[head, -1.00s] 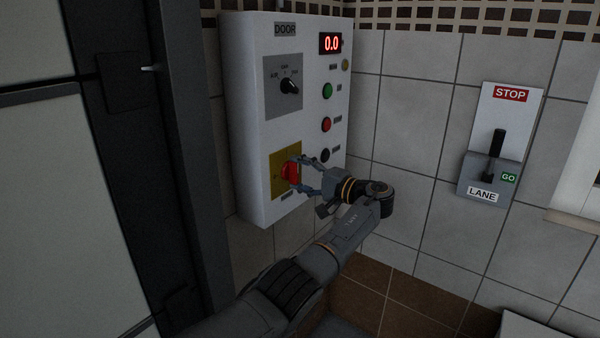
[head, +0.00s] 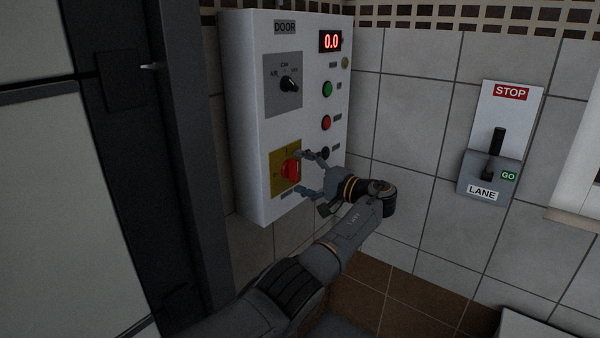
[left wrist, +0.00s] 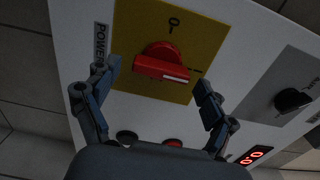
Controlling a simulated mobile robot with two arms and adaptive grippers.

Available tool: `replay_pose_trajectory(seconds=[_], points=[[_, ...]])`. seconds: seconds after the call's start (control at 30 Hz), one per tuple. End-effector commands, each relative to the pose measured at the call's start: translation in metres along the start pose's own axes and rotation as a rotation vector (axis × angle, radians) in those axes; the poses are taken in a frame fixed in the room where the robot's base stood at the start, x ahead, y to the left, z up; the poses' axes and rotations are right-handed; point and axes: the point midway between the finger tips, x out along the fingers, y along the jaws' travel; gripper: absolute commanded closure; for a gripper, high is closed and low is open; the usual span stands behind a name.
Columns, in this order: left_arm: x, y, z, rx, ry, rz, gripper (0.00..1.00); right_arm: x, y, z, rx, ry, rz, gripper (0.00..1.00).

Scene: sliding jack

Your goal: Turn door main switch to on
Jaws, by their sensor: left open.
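The white door control box (head: 240,120) is on the wall, labelled DOOR at the top. The red main switch (head: 291,170) sits on a yellow plate (head: 278,187) low on its front. In the left wrist view the red main switch (left wrist: 162,64) has its handle lying crosswise, its white mark at the right end near the "I"; the "O" is above it. My left gripper (head: 306,172) is open in front of the switch. In the left wrist view its fingers (left wrist: 158,78) stand either side of the knob, apart from it. My right gripper is not in view.
The box also has a black selector knob (head: 289,84), a green button (head: 327,89), a red button (head: 326,123) and a red display (head: 331,41) reading 0.0. A LANE lever unit (head: 482,175) is on the tiled wall at right. A dark door frame (head: 185,150) stands at left.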

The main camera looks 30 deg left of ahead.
Motion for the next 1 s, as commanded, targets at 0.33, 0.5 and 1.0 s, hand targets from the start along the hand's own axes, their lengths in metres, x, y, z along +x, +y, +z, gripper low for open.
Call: replay_pose_trajectory(seconds=[0.33,0.5,1.0], points=[[-0.07,0.0,-0.001,0.001,0.004,-0.001,0.16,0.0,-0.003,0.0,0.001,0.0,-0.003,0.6],[-0.099,-0.001,-0.001,0.001,0.002,-0.001,0.16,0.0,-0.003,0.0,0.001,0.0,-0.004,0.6],[-0.114,0.0,0.0,0.0,0.001,-0.001,0.16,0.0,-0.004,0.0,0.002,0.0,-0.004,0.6]])
